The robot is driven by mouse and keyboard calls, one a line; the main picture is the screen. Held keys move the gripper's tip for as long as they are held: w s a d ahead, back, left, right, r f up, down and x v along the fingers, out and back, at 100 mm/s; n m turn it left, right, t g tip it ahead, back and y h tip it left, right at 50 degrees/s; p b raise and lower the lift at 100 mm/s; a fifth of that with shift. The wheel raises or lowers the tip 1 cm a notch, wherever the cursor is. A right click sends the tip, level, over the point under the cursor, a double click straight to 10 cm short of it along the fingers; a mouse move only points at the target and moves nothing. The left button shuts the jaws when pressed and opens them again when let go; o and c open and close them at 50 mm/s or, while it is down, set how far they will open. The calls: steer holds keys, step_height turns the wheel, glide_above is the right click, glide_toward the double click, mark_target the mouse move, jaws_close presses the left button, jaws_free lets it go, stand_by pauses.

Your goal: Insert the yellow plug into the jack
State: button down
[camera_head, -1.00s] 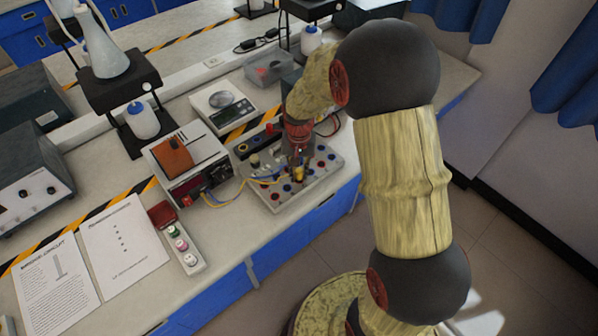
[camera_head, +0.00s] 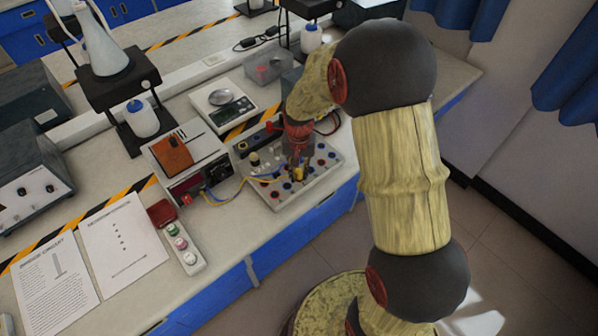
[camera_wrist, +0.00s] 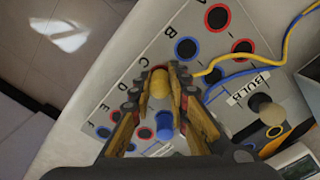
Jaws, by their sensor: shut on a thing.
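The yellow plug (camera_wrist: 160,84) is between the fingertips of my gripper (camera_wrist: 160,85) in the wrist view. My gripper is shut on it, and a yellow cable (camera_wrist: 262,61) runs from near the plug off to the right. In the head view my gripper (camera_head: 299,172) is low over the grey jack panel (camera_head: 283,198). The panel (camera_wrist: 172,25) also fills the wrist view, with red-ringed and blue-ringed jacks and letters. The plug's tip is hidden, so I cannot tell whether it is in a jack.
A blue plug (camera_wrist: 165,125) stands on the panel beside my fingers. A blue cable (camera_wrist: 232,76) and a knob (camera_wrist: 260,103) labelled BULB are at right. A scale (camera_head: 222,104) stands behind.

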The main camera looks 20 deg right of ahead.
steer(key=c, duration=1.6)
jaws_free()
steer(key=shift+o, duration=1)
steer(key=shift+o, duration=0.9)
steer(key=shift+r, duration=0.1)
steer(key=shift+r+p, duration=2.6)
steer(key=shift+r, duration=0.55)
